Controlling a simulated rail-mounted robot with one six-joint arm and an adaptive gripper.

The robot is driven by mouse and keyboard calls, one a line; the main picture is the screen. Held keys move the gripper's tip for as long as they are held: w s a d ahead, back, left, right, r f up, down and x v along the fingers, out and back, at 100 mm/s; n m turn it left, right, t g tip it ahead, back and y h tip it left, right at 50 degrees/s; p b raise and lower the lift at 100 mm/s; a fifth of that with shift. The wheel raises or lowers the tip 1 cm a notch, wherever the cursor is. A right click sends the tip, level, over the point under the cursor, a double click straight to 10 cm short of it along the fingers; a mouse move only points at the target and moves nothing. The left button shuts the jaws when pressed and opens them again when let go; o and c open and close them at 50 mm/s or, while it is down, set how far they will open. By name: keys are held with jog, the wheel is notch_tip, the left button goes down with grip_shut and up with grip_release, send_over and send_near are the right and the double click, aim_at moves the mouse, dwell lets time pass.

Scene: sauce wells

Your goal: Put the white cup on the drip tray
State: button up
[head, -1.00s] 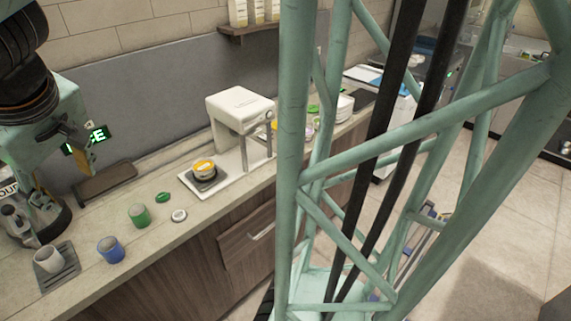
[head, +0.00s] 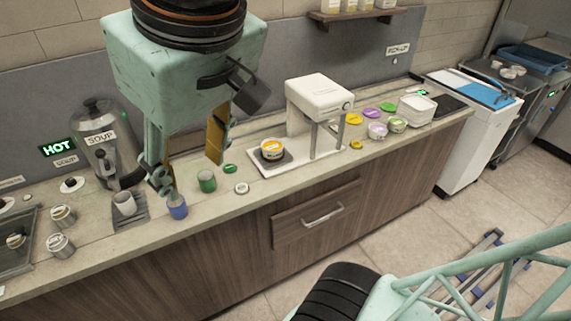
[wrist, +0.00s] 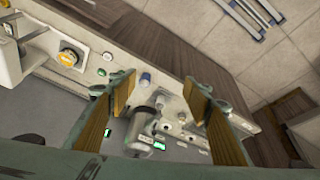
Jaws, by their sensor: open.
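The white cup (head: 124,203) stands upright on a dark grey ribbed drip tray (head: 136,220) on the counter, in front of the soup urn (head: 107,150). In the wrist view a small white shape between the fingers looks like the cup (wrist: 161,99), but it is too small to be sure. My gripper (head: 190,162) is open and empty, its fingers wide apart. In the head view it overlaps the counter to the right of the cup. Its left fingertip partly covers the blue cup (head: 177,210). The gripper also shows in the wrist view (wrist: 160,97).
A green cup (head: 207,182) stands to the right of the blue cup. Further right is a white machine (head: 318,100) with a yellow-topped bowl (head: 272,148) on its base. Metal canisters (head: 60,245) stand left of the tray. The counter's front strip is mostly clear.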

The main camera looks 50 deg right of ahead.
jog(key=shift+y, duration=0.3)
jog(key=s, duration=0.1)
jog(key=s+a, duration=0.1)
jog(key=s, duration=0.3)
jog(key=shift+a, duration=0.35)
jog(key=shift+d, duration=0.2)
jog(key=shift+s, duration=0.1)
